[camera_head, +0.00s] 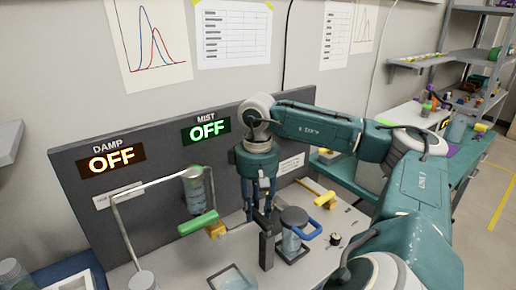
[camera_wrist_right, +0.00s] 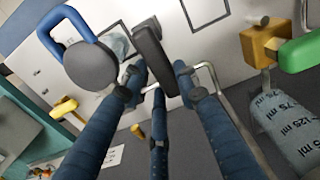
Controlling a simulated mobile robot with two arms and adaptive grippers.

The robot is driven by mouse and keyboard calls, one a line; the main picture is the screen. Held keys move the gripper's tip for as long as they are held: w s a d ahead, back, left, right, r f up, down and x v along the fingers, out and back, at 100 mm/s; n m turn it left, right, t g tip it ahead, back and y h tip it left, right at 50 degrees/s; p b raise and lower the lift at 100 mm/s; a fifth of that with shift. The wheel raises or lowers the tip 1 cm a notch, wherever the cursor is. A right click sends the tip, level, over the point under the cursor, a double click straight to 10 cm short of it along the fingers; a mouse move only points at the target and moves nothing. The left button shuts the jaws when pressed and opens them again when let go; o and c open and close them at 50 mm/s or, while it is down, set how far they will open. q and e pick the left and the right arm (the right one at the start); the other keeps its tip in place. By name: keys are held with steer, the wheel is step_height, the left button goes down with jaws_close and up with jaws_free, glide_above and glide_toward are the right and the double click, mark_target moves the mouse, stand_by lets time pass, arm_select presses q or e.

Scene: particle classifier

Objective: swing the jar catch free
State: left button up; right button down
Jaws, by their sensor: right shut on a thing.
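The jar (camera_head: 291,243) stands on the bench with a dark round lid (camera_head: 294,216) and a blue loop handle (camera_head: 308,232); the lid also shows in the wrist view (camera_wrist_right: 90,66). A dark grey upright bar, which looks like the jar catch (camera_head: 266,248), stands just left of the jar. My right gripper (camera_head: 262,213) points down from above with its fingers shut on the top of this bar. In the wrist view the bar (camera_wrist_right: 150,46) lies between the blue fingers (camera_wrist_right: 155,88), which hide part of it. My left gripper is out of view.
A green handle (camera_head: 198,222) on a yellow block and a marked cylinder (camera_head: 195,192) in a bent metal frame (camera_head: 127,235) stand left of the gripper. A yellow lever (camera_head: 325,199) is behind the jar. The grey panel (camera_head: 130,165) reads DAMP OFF and MIST OFF. A square outline (camera_head: 232,279) marks the front bench.

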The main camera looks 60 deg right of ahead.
mark_target(258, 212)
steer(key=c, duration=1.3)
jaws_free()
steer(key=shift+r, duration=0.15)
step_height(258, 212, up, 7)
steer(key=shift+w+f, duration=0.1)
steer(key=shift+f, duration=0.05)
steer(key=shift+r, duration=0.3)
